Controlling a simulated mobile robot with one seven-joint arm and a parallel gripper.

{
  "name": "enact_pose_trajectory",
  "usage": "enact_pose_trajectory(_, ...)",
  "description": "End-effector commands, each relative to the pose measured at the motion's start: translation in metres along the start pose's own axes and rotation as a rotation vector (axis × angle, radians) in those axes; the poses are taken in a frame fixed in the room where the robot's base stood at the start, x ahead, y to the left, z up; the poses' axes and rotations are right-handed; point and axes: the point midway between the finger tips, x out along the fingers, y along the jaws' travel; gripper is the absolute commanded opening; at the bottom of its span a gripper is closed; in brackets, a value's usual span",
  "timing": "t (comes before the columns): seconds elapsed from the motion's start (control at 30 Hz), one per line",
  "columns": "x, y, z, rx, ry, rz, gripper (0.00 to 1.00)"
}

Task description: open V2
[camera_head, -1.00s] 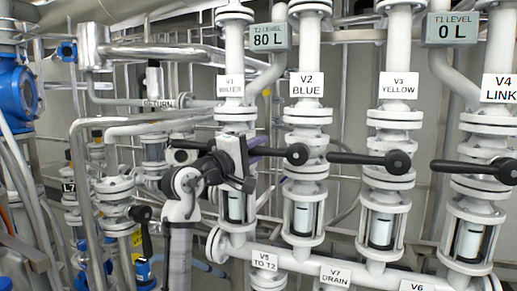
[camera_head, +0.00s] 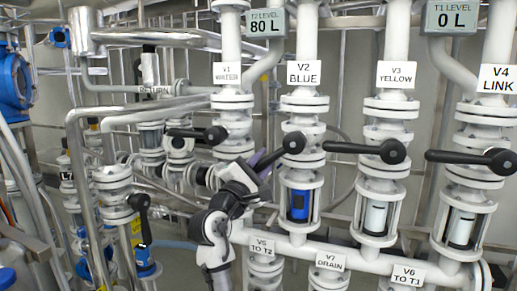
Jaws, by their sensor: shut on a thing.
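Valve V2 carries the label "V2 BLUE" (camera_head: 304,72). Its black lever (camera_head: 279,152) slants down and to the left from its round hub (camera_head: 294,142). My gripper (camera_head: 262,164) is shut on the lever's lower left part and hides its end. The sight glass below V2 (camera_head: 299,205) shows blue inside.
V1's lever (camera_head: 190,133), V3's lever (camera_head: 352,148) and V4's lever (camera_head: 457,156) all lie about level, pointing left. The T2 display (camera_head: 265,23) reads 80 L and the T1 display (camera_head: 452,18) reads 0 L. Pipes and labelled lower valves crowd around my arm.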

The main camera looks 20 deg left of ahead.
Motion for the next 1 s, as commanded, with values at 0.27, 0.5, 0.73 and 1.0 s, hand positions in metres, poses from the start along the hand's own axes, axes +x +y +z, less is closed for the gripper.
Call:
enact_pose_trajectory(0.27, -0.002, -0.016, 0.001, -0.131, 0.03, 0.046, 0.0)
enact_pose_trajectory(0.5, -0.003, -0.021, 0.001, -0.176, 0.04, 0.067, 0.0)
enact_pose_trajectory(0.73, -0.004, -0.022, 0.002, -0.182, 0.041, 0.07, 0.0)
enact_pose_trajectory(1.0, -0.003, -0.021, 0.002, -0.18, 0.04, 0.072, 0.3)
